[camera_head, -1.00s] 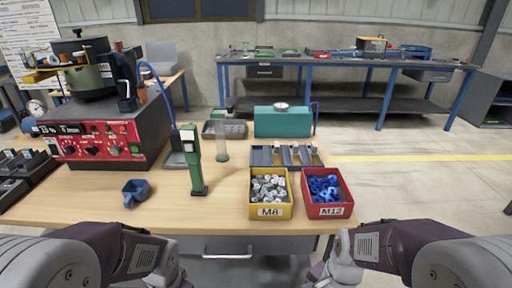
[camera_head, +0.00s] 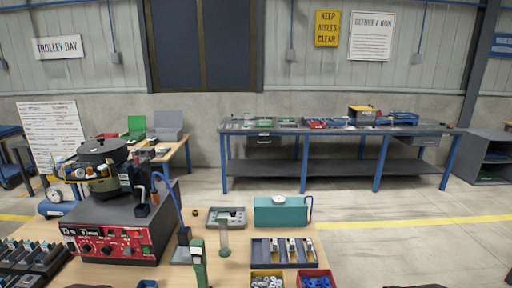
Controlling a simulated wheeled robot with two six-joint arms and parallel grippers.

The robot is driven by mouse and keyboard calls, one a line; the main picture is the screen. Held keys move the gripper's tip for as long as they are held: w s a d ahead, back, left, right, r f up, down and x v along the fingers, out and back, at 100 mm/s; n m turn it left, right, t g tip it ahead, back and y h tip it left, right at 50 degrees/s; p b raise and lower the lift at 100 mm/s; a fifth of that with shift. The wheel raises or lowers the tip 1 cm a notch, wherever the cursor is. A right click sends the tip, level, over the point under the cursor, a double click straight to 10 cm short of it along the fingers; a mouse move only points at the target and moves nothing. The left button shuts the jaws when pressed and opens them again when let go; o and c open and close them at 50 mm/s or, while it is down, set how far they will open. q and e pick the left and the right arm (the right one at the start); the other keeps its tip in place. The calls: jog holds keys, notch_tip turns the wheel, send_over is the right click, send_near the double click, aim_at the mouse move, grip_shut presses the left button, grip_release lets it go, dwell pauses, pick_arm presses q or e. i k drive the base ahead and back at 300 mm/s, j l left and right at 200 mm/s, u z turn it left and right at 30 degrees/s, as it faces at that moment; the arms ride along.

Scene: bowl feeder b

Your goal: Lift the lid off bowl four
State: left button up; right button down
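A bowl feeder stands at the left of the wooden bench on a dark control box with a red front panel (camera_head: 105,243). Its round bowl (camera_head: 104,186) has a dark lid (camera_head: 101,149) on top, with a small knob. The lid appears to sit flat on the bowl. I cannot read a number on the bowl. Neither of my grippers is in view; only slivers of dark arm parts show at the bottom edge.
A yellow bin (camera_head: 267,273) and a red bin (camera_head: 316,273) sit at the front. Dark blocks (camera_head: 35,262) lie at left.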

aim_at(101, 145)
jog(key=i+j, duration=0.1)
jog(key=j, duration=0.5)
jog(key=i+j, duration=0.1)
jog(key=j, duration=1.15)
jog(key=i+j, duration=0.15)
jog(key=j, duration=0.45)
jog(key=i+j, duration=0.1)
jog(key=j, duration=0.5)
